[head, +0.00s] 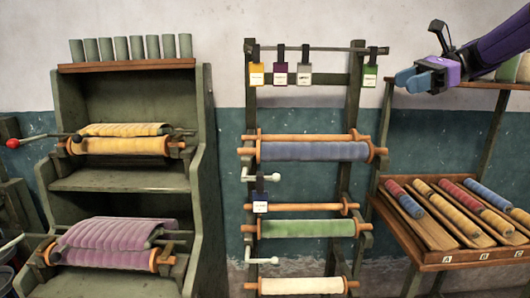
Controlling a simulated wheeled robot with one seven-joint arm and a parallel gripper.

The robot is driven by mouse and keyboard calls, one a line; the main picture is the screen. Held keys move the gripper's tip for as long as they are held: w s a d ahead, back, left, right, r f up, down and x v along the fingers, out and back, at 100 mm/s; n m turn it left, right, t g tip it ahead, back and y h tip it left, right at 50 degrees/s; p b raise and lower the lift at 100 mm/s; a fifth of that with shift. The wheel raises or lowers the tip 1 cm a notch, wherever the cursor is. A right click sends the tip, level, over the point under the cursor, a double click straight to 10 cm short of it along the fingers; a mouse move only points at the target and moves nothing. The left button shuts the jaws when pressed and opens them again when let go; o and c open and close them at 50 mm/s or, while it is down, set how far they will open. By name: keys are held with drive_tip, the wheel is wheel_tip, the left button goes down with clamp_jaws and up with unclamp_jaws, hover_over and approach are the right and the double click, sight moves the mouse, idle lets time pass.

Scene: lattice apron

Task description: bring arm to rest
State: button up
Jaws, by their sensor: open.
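My gripper (410,79) is at the upper right, with blue fingertips pointing left. It is open, with nothing visible between its fingers. My purple arm comes in from the right edge and holds it in front of the upper part of the right-hand stand. The gripper appears apart from the rack and its hanging tags, though depth is hard to judge.
A wooden rack (354,100) holds blue (315,151), green (308,228) and white rollers. Tags hang from its top bar. A green cabinet (205,160) holds yellow and purple cloth rolls. A sloped tray (455,257) labelled A, B, C holds several rods.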

drive_tip(key=s+a+f+n+h, duration=0.25)
drive_tip(key=s+a+h, duration=0.2)
drive_tip(key=s, duration=0.35)
drive_tip(key=s+f+n+t+h, duration=0.1)
drive_tip(key=s+f+n+h, duration=0.2)
drive_tip(key=s, duration=0.5)
drive_tip(key=s+d+f+n+t+h, duration=0.1)
drive_tip(key=s+f+n+t+h, duration=0.1)
drive_tip(key=s+n, duration=0.4)
drive_tip(key=s+f+n+t+h, duration=0.2)
drive_tip(key=s+f+n+h, duration=0.2)
drive_tip(key=s, duration=0.5)
wheel_tip(320, 180, down, 2)
drive_tip(key=shift+s+d+f, duration=0.2)
drive_tip(key=shift+s+d, duration=0.1)
